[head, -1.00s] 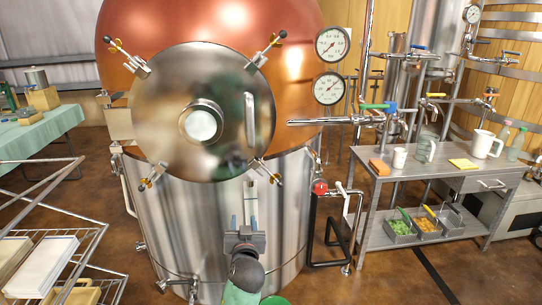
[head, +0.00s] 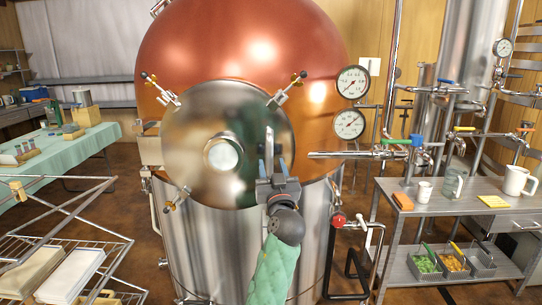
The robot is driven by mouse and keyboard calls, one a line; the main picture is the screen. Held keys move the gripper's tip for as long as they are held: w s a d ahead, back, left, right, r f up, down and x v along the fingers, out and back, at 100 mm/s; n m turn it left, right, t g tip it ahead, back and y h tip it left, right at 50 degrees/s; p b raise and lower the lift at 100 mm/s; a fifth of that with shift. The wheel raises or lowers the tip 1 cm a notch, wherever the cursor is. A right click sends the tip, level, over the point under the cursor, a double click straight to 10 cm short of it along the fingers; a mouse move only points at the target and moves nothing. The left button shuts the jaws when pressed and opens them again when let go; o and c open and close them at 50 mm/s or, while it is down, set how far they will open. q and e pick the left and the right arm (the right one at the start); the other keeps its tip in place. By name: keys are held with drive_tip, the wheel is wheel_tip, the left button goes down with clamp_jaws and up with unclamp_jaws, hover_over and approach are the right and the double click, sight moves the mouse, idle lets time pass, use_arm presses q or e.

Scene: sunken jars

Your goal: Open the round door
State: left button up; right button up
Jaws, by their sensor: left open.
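The round door (head: 190,147) is a shiny steel disc with a small round window (head: 222,155), on the front of the copper-topped tank. I see no clear gap at its edge. Its upright bar handle (head: 269,142) is on the right part of the door. My left gripper (head: 272,167) is open at the lower end of this handle. Its fingers point up and appear to lie on either side of the bar; I cannot tell whether they touch it. Its body hides the door's lower right edge. My right gripper is not in view.
Clamps with knobs stick out around the door, at upper left (head: 161,90), upper right (head: 288,89) and lower left (head: 177,199). A pipe (head: 345,155) and a red valve (head: 338,219) are to the right. A wire rack (head: 60,250) is at left, a steel table (head: 450,200) at right.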

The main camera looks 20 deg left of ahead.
sight(270, 161)
use_arm(q)
drive_tip(key=shift+p+x, duration=0.45)
drive_tip(key=shift+x, duration=1.45)
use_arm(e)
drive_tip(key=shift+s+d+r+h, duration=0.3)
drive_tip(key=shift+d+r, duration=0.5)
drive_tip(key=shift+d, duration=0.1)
use_arm(q)
drive_tip(key=shift+c, duration=0.2)
clamp_jaws()
